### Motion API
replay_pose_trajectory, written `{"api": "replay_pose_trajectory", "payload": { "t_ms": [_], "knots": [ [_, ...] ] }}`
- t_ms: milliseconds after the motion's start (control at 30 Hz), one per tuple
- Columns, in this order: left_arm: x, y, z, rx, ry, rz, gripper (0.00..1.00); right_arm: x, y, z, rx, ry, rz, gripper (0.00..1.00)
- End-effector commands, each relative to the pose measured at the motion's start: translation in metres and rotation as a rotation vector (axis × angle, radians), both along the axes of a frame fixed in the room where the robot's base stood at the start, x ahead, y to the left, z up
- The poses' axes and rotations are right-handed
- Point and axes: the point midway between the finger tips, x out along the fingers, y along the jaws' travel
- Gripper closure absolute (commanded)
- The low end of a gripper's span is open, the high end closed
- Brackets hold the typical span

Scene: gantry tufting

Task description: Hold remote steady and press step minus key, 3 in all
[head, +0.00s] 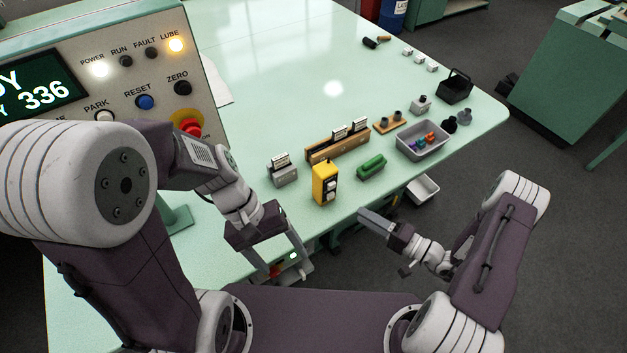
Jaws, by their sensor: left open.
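A yellow box with pale round keys on its face (325,184) stands upright on the table near its front edge; it looks like a remote, but I cannot read its keys. My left gripper (288,270) is open and points down at the table's front edge. A small grey device with a green light (293,257) shows between and behind its fingers, partly hidden; I cannot tell whether they touch it. My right gripper (368,217) is off the table's front edge, pointing left, apart from the yellow box. Its fingers look like one bar from here.
A control panel (140,75) with a red stop button (188,126) stands at the left. Along the table (270,70) are a wooden rack (338,147), a green block (371,167), a grey bin (424,140) and a black basket (455,86). The table's middle is clear.

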Motion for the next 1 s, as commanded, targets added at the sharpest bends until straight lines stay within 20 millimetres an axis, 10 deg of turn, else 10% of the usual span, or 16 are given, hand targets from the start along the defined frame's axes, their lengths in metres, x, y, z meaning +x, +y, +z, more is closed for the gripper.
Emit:
{"api": "replay_pose_trajectory", "payload": {
  "t_ms": [133, 267, 400, 533, 733, 1000],
  "knots": [
    [0.015, -0.08, 0.041, -0.38, 0.282, 0.271, 0.27, 0.0, 0.0, 0.0, 0.0, 0.0, 0.0, 0.64],
    [0.081, -0.119, 0.08, -0.749, 0.457, 0.557, 0.27, 0.0, 0.0, 0.0, 0.0, 0.0, 0.001, 0.64],
    [0.179, -0.102, 0.083, -1.095, 0.535, 0.914, 0.27, 0.0, 0.0, 0.0, 0.0, 0.0, 0.001, 0.64],
    [0.23, -0.064, 0.041, -1.222, 0.558, 1.188, 0.27, 0.0, 0.0, 0.0, 0.0, 0.0, 0.001, 0.64],
    [0.229, -0.043, -0.021, -1.191, 0.642, 1.361, 0.27, 0.0, 0.0, 0.0, 0.0, 0.0, 0.001, 0.64],
    [0.23, -0.041, -0.03, -1.184, 0.657, 1.389, 0.27, 0.0, 0.0, 0.0, 0.0, 0.0, 0.001, 0.64]
  ]
}}
